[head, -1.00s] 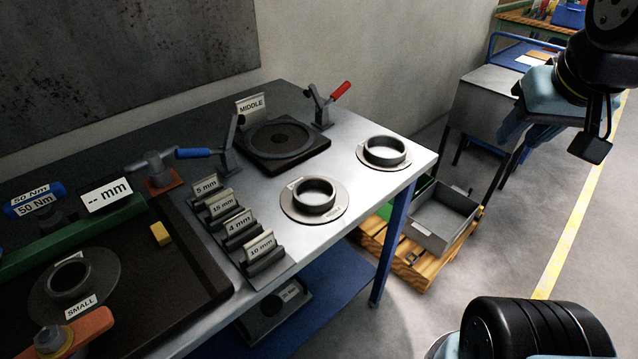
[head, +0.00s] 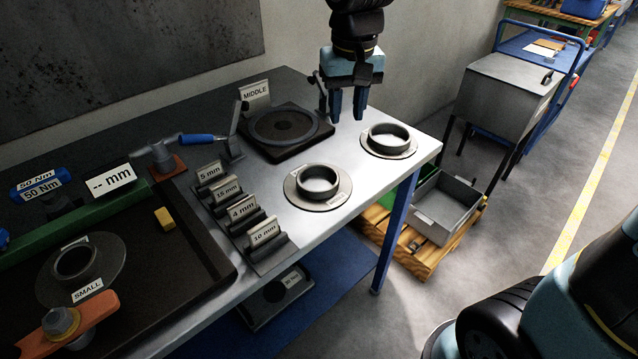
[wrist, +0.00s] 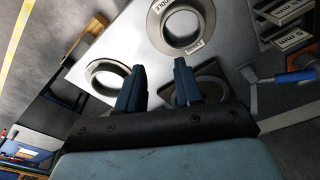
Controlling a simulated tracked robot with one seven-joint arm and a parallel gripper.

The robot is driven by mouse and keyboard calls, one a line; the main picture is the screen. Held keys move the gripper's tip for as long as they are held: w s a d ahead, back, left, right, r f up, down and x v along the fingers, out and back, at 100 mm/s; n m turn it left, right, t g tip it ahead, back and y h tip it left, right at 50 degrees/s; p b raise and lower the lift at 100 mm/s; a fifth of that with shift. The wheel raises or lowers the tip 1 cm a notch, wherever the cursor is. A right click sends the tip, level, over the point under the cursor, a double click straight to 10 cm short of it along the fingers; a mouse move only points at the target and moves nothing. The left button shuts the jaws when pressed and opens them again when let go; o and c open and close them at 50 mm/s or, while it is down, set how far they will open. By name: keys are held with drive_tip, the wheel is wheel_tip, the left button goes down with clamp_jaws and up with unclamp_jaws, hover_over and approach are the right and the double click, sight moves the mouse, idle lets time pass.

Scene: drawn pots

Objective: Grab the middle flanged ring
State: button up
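A grey flanged ring (head: 318,185) lies flat on the bench, its small flange label seeming to read MIDDLE; in the wrist view it (wrist: 158,38) is at the top. A second flanged ring (head: 389,142) lies behind it to the right, near the bench's right end; its label is unreadable. It also shows in the wrist view (wrist: 93,83). My gripper (head: 347,112) is open and empty, pointing down above the bench's back part, behind both rings. Its two blue fingers (wrist: 158,72) stand apart with nothing between them.
A dark square fixture (head: 262,150) with a MIDDLE sign and clamps stands at the back. Several gauge blocks with mm signs (head: 242,212) stand left of the rings. A flanged ring marked SMALL (head: 52,280) sits in the dark tray. Bare bench surrounds the two rings.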

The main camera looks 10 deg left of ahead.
drive_tip(key=s+a+f+n+g, duration=0.15)
drive_tip(key=a+f, duration=0.25)
drive_tip(key=a, duration=0.4)
hover_over(299, 181)
drive_tip(key=f, duration=0.8)
drive_tip(key=shift+s+d+f, duration=0.3)
drive_tip(key=shift+d, duration=0.1)
drive_tip(key=shift+w+a+f, duration=0.15)
drive_tip(key=shift+f, duration=1.2)
drive_tip(key=shift+w+a+f, duration=0.15)
drive_tip(key=shift+f, duration=1.15)
drive_tip(key=shift+c, duration=0.3)
clamp_jaws()
